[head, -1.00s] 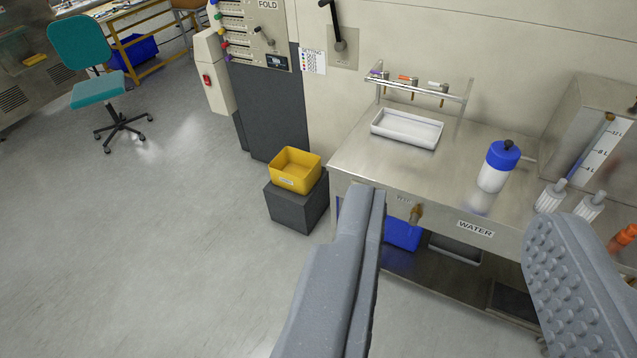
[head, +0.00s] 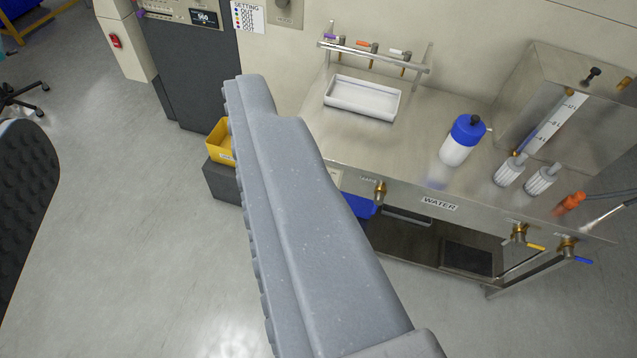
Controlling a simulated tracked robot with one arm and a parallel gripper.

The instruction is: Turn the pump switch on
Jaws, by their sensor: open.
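No switch is readably labelled as the pump switch. A small black knob or lever (head: 592,75) sits on the steel tank at the upper right. A red switch (head: 115,40) is on the pale cabinet at the upper left. I cannot tell whether either is the pump switch. My gripper (head: 140,105) is open and empty. One grey finger fills the middle of the view, and the dark ridged pad of the other shows at the left edge. The fingers appear apart from both controls. The near finger hides part of the counter's left end and the yellow bin.
The steel counter (head: 420,150) holds a white tray (head: 362,98), a blue-capped bottle (head: 462,139) and two white ribbed parts. Brass valves with yellow (head: 536,247) and blue (head: 584,261) handles hang on its front. A yellow bin (head: 219,140) stands left. Floor is clear at left.

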